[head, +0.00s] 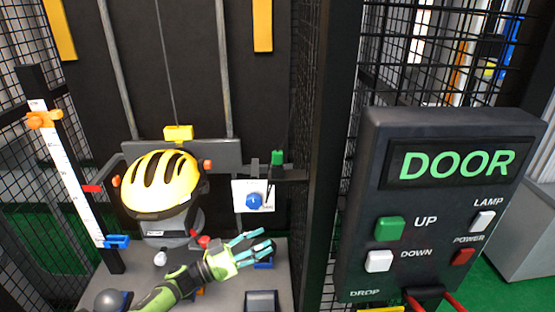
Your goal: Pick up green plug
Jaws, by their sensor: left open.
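The green plug (277,157) stands upright on a dark bracket at the right of the tower, right of the yellow helmet. My left gripper (264,243) reaches in from the lower left over the grey table. Its teal fingers are spread open, point right and hold nothing. It is below the green plug in the picture and clearly apart from it. A blue item (264,264) lies partly hidden behind the fingers. My right gripper is not in view.
A yellow helmet (160,183) sits on a grey headform at the left. A white panel with a blue knob (254,201) is just below the plug's bracket. A dark post and a DOOR control box (440,200) stand at the right. A white ruler (65,170) is at the left.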

